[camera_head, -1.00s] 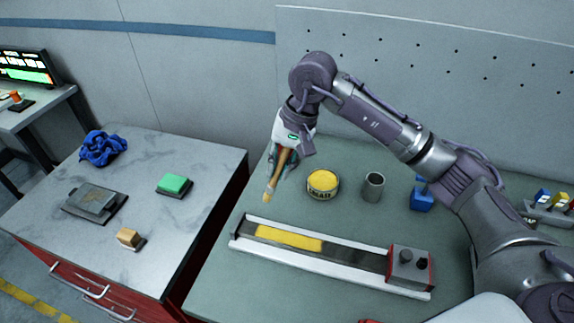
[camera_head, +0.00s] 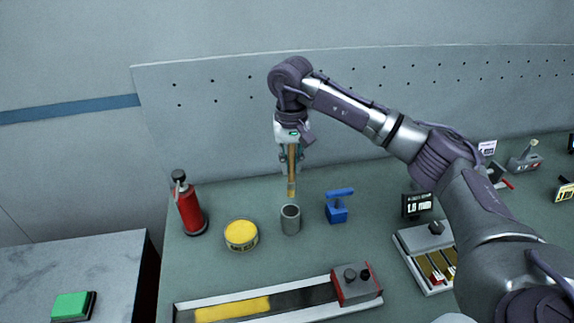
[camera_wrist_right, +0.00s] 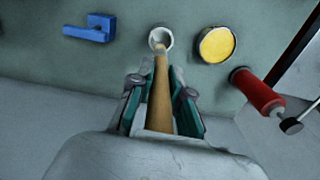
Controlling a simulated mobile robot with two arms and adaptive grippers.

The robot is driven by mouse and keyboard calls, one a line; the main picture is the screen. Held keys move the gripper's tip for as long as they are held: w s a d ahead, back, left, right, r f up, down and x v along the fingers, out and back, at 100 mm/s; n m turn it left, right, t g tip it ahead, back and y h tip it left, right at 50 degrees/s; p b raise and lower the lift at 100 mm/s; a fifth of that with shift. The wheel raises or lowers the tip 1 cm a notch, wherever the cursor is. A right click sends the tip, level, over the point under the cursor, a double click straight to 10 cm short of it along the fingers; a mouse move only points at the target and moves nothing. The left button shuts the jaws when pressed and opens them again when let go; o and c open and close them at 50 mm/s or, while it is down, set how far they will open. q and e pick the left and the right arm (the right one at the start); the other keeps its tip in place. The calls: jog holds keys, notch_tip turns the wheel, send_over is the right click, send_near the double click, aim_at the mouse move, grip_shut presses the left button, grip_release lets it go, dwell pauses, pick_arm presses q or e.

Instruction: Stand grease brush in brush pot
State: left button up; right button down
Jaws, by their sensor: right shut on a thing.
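The grease brush (camera_head: 292,172) has a brown wooden handle and a pale tip that points down. My right gripper (camera_head: 291,160) is shut on its handle and holds it nearly upright. The brush pot (camera_head: 290,220) is a grey open cylinder standing on the green bench. In the head view the brush tip is just above the pot's mouth, apart from it. In the right wrist view the brush (camera_wrist_right: 160,95) runs away from between the fingers, its far end overlapping the pot's rim (camera_wrist_right: 161,36). My left gripper is not in view.
A yellow-topped tin (camera_head: 241,235) stands left of the pot, with a red canister (camera_head: 187,208) beyond it. A blue tool (camera_head: 338,206) stands close on the right. A long tray with a red-edged grey box (camera_head: 355,284) lies in front.

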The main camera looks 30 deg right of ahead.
aim_at(291, 187)
jog(key=shift+f, duration=0.1)
jog(key=shift+f+b, duration=0.5)
jog(key=shift+b, duration=0.05)
pick_arm(q)
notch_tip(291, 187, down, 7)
jog(key=b, duration=0.6)
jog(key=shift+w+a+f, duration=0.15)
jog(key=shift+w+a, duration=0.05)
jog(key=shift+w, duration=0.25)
pick_arm(e)
jog(key=shift+f, duration=4.4)
jog(key=c, duration=1)
grip_release()
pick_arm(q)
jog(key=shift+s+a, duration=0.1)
pick_arm(e)
jog(key=shift+r, duration=0.1)
notch_tip(291, 187, up, 12)
jog(key=shift+a+f, duration=0.1)
